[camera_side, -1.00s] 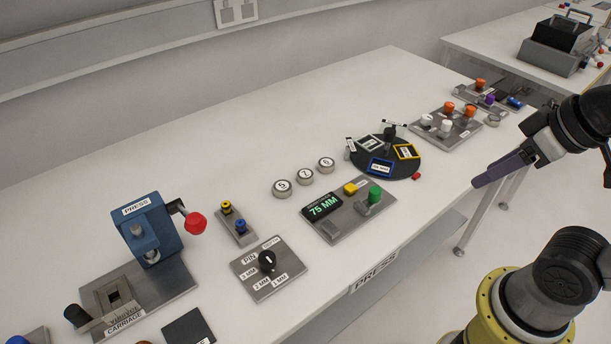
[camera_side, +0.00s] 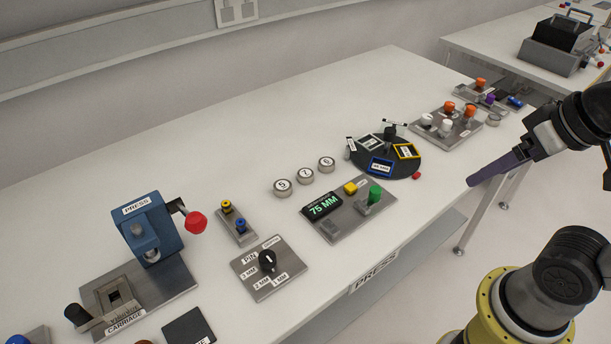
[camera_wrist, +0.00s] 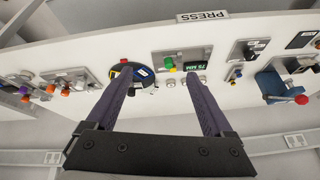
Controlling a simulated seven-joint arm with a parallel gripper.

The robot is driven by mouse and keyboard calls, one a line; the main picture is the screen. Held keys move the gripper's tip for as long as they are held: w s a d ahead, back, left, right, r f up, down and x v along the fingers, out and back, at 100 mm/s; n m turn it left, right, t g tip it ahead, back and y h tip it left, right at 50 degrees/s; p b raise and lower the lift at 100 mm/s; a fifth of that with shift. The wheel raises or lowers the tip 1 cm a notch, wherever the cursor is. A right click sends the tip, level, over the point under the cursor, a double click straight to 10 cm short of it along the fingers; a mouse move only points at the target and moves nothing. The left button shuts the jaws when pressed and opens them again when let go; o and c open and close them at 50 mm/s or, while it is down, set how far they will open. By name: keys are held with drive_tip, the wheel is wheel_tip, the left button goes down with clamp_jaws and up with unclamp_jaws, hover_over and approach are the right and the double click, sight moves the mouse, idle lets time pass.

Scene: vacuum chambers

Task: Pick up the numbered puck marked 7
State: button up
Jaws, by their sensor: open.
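The puck marked 7 (camera_side: 305,176) is a round silver disc with a white top. It lies flat on the white bench (camera_side: 250,130), between the puck marked 5 (camera_side: 282,188) and the puck marked 6 (camera_side: 326,165). My gripper (camera_side: 472,182) is far to the right of the pucks in the side view, by the bench's front edge, and holds nothing. In the wrist view my gripper (camera_wrist: 160,72) has its two purple fingers wide apart. Small pucks show near the right finger there, but their numbers cannot be read.
A round black turntable (camera_side: 375,167) with coloured frames stands between the pucks and my gripper. A 75 MM display panel (camera_side: 323,206) sits in front of the pucks. A blue press (camera_side: 150,230) is at left. Bench behind the pucks is clear.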

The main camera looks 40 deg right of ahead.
drive_tip(key=w+r+m, duration=0.5)
drive_tip(key=r+m, duration=0.1)
drive_tip(key=r, duration=0.1)
drive_tip(key=w+a+r+m+g, duration=0.1)
drive_tip(key=w+r+m, duration=0.15)
drive_tip(key=w, duration=0.35)
drive_tip(key=w+a+r+m, duration=0.1)
drive_tip(key=w+m, duration=0.2)
drive_tip(key=w, duration=0.4)
drive_tip(key=m+g, duration=0.4)
hover_over(306, 173)
wheel_tip(306, 173, down, 16)
drive_tip(key=shift+n, duration=0.35)
drive_tip(key=f, duration=0.9)
drive_tip(key=shift+w+a+f, duration=0.1)
drive_tip(key=shift+a+f, duration=0.2)
drive_tip(key=shift+f, duration=0.1)
drive_tip(key=shift+d+f, duration=0.2)
drive_tip(key=shift+f, duration=1.3)
drive_tip(key=shift+d+f, duration=0.15)
drive_tip(key=shift+f, duration=1.3)
drive_tip(key=shift+c, duration=0.2)
